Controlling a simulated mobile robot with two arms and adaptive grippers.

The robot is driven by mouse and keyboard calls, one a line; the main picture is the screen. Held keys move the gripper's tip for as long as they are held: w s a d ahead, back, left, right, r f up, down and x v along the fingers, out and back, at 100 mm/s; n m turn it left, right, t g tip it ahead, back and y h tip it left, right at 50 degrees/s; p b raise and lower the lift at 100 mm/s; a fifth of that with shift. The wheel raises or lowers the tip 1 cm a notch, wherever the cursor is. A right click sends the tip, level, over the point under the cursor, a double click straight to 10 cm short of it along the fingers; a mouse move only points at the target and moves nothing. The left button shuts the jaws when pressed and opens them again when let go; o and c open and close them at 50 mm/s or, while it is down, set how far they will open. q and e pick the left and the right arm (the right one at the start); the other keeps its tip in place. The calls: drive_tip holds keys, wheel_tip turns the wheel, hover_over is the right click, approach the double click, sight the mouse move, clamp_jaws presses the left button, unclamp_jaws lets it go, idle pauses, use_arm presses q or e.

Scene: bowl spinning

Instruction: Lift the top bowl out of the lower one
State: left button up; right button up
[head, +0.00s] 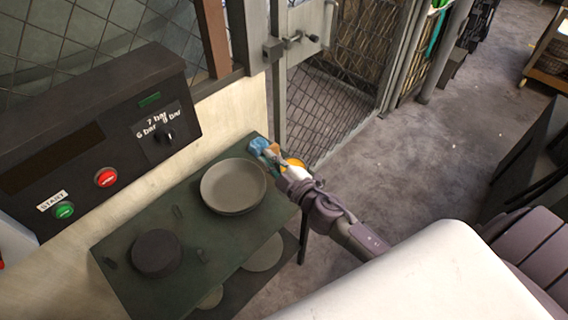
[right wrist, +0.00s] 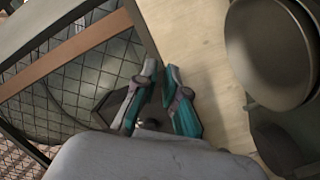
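A grey-green round bowl (head: 233,187) sits upright on the dark green table near its far right corner. My left gripper is out of view.
A dark round block (head: 157,254) and several small dark pieces lie on the table (head: 205,225). Round discs (head: 262,253) lie on a lower shelf. A control panel (head: 100,140) with buttons is behind at left.

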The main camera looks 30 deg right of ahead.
drive_tip(key=a+n+g+y+p, duration=0.2)
drive_tip(key=a+n+g+y, duration=0.5)
drive_tip(key=n, duration=0.7)
drive_tip(key=s+d+f+n+g+h, duration=0.2)
drive_tip(key=d+f+g+h, duration=0.35)
drive_tip(key=d, duration=0.55)
drive_tip(key=b, duration=0.5)
approach(257, 193)
drive_tip(key=shift+w+a+f+g, duration=0.15)
drive_tip(key=shift+w+f+g, duration=0.2)
drive_tip(key=shift+f, duration=0.4)
drive_tip(key=shift+w+a+f+b, duration=0.25)
drive_tip(key=shift+a+f+b, duration=0.05)
drive_tip(key=shift+f+b, duration=0.2)
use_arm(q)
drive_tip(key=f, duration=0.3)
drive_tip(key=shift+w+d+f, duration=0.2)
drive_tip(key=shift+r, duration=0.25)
use_arm(e)
drive_tip(key=shift+w+a+r, duration=0.1)
drive_tip(key=shift+r, duration=0.05)
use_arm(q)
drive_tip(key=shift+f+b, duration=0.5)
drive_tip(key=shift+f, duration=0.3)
use_arm(e)
drive_tip(key=shift+x, duration=1.1)
